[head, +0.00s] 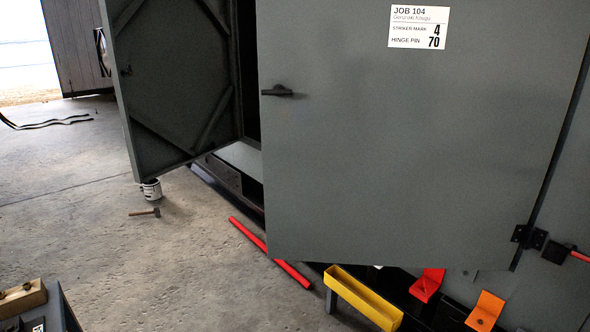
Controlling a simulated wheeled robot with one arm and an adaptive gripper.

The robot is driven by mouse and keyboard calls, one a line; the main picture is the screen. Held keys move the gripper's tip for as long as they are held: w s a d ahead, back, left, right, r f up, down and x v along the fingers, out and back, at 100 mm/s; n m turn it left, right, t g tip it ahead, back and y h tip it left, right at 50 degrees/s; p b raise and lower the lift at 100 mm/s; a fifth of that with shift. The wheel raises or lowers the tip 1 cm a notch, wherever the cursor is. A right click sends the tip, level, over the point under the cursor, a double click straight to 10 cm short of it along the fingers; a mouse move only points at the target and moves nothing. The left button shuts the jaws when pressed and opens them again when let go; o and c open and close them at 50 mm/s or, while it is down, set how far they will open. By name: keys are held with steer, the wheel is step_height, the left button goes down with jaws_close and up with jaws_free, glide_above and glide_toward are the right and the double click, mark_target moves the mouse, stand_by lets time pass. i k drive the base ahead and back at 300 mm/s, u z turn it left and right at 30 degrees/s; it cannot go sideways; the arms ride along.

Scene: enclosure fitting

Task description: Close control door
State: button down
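A large grey door (420,150) fills the middle and right of the head view. It carries a white label reading JOB 104, striker mark 4, hinge pin 70 (418,27). Its black handle (278,91) is near its left edge, and a black hinge (529,237) is at its lower right. It stands swung out from the enclosure, with a dark opening behind its left edge. A second grey door (178,75) at left stands open, its braced inner face showing. No view names either one the control door. My gripper is not in view.
A red bar (270,253) lies on the concrete floor below the doors. A yellow channel (362,298), a red bracket (427,285) and an orange bracket (485,311) are at lower right. Floor at left is mostly clear.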

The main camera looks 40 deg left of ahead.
mark_target(408, 134)
steer(key=u, duration=0.9)
steer(key=i, duration=1.05)
steer(key=u, duration=2.85)
